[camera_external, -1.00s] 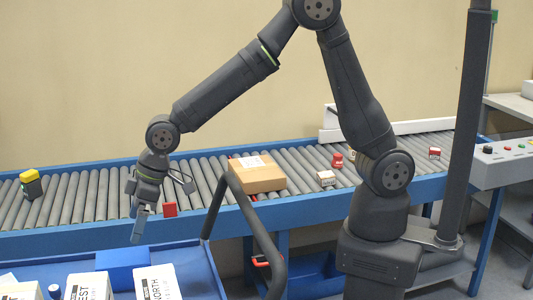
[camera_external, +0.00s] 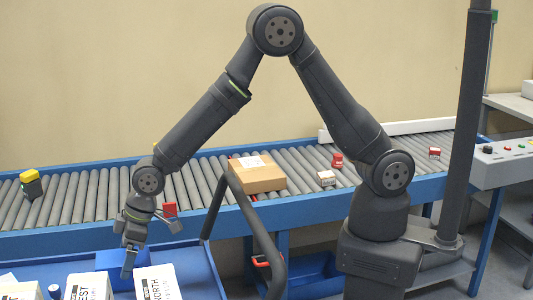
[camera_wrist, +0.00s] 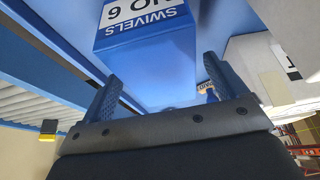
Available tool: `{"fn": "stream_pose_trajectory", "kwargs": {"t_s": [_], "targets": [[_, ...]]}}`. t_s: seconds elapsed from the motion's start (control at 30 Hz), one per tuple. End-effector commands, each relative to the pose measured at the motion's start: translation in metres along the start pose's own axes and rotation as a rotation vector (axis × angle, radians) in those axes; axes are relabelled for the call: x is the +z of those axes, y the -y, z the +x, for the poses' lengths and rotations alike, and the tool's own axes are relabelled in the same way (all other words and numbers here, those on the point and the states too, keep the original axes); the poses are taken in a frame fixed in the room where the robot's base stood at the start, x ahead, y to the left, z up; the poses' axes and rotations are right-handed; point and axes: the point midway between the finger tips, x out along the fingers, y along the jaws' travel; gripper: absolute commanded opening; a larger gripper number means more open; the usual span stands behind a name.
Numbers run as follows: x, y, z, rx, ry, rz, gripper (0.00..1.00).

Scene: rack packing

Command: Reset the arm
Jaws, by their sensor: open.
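My gripper (camera_external: 128,262) points down over the blue cart at the lower left in the external view. Beyond the fingers is a blue box (camera_wrist: 130,55) with a white label reading "SWIVELS NO 6". This blue box (camera_external: 115,262) also shows in the external view, beside and partly behind my gripper. Whether the fingers touch the box cannot be told.
The blue cart (camera_external: 205,275) holds white labelled boxes (camera_external: 155,282) close by my gripper. Behind runs a roller conveyor (camera_external: 100,200) with a cardboard box (camera_external: 258,178), a red box (camera_external: 170,210) and a yellow-and-black item (camera_external: 31,184). A dark cart handle (camera_external: 250,225) rises to the right.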

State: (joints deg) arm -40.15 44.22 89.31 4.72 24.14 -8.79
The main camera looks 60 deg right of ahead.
Motion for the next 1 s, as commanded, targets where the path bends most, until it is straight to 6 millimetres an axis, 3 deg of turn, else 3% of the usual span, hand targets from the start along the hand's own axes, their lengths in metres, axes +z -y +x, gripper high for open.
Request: {"fn": "stream_pose_trajectory", "kwargs": {"t_s": [0.17,0.3,0.5,1.0], "targets": [[0.002,0.000,0.027,0.000,0.002,-0.001,0.90],[-0.008,0.000,0.004,0.000,-0.004,0.000,0.90],[-0.012,0.000,-0.007,0.000,-0.002,0.000,0.90],[-0.009,0.000,0.001,0.000,0.001,0.000,0.90]]}}
